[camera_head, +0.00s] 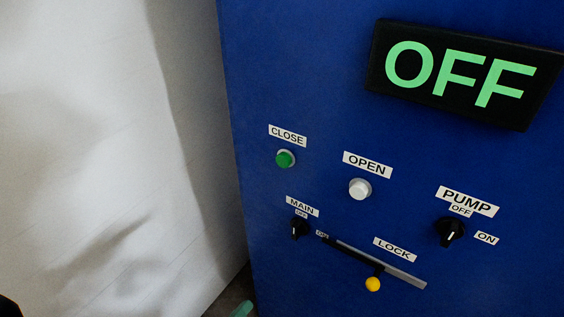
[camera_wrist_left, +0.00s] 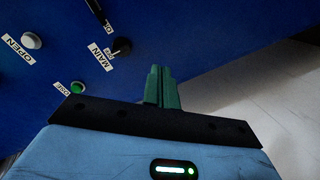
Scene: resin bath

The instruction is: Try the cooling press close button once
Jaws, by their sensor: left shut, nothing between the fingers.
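The green close button (camera_head: 285,159) sits under its CLOSE label on the blue panel (camera_head: 330,100) in the head view. It also shows at the lower left of the left wrist view (camera_wrist_left: 78,87), just beyond my gripper's dark mount. My left gripper (camera_wrist_left: 162,72) has its green fingers together and empty, pointing at the panel. In the head view only a bit of green of my left gripper (camera_head: 243,309) shows at the bottom edge, well below the button and apart from it. My right gripper is not in view.
The white open button (camera_head: 360,189) is right of the close button. The black main knob (camera_head: 300,228), pump knob (camera_head: 450,233) and yellow-tipped lock lever (camera_head: 373,284) are lower. A display (camera_head: 460,75) reads OFF. A pale wall (camera_head: 100,150) stands left of the panel.

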